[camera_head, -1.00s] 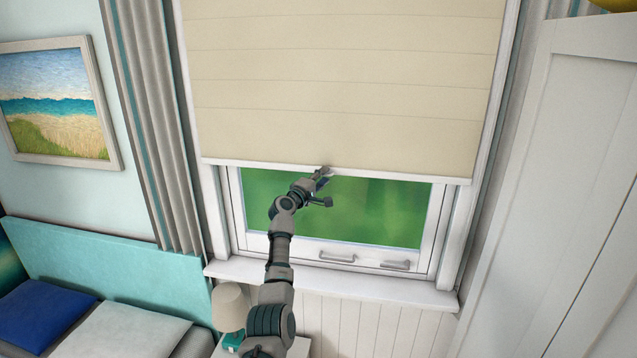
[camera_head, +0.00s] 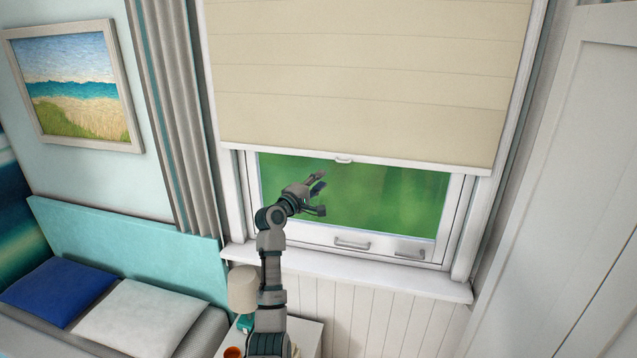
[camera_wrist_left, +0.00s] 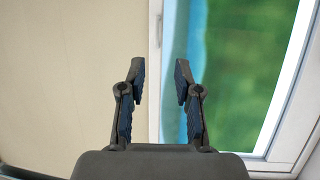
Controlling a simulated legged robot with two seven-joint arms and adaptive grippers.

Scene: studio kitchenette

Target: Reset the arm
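My left arm reaches up from the bottom of the head view. Its gripper (camera_head: 318,193) is open and empty in front of the window (camera_head: 385,200), below and apart from the blind's handle (camera_head: 343,160). In the left wrist view the two fingers (camera_wrist_left: 160,85) stand apart with nothing between them. The beige blind (camera_head: 365,90) hangs partly lowered over the window; it also shows on the left of the wrist view (camera_wrist_left: 80,70). My right gripper is not in view.
A white sill (camera_head: 350,272) juts out under the window. A bedside table (camera_head: 308,335) with a lamp (camera_head: 242,288) stands near my arm. A bed with a blue pillow (camera_head: 58,290) is at left. A tall white cabinet (camera_head: 570,200) stands at right.

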